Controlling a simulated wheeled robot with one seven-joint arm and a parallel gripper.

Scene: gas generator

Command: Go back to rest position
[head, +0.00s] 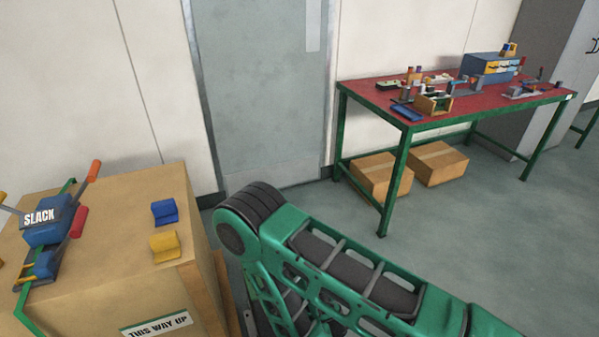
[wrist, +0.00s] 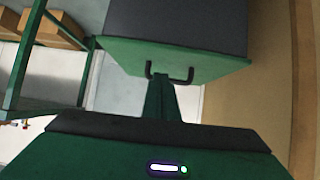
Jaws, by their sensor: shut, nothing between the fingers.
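My gripper (wrist: 160,82) shows in the wrist view as a narrow green stem at the middle, its fingers together and empty. Its green housing with a small light fills the bottom of that view. Behind the fingertips is a green and dark grey body with a dark U-shaped handle; I cannot tell if they touch it. In the head view my green arm rises at the lower middle and bends down to the right; the gripper is hidden there.
A cardboard box (head: 105,255) at the left bears a blue block (head: 164,211), a yellow block (head: 164,246) and a device labelled SLACK (head: 45,225). A red-topped table (head: 440,115) with several parts stands at the back right, two cartons beneath. Floor (head: 480,240) at the right is clear.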

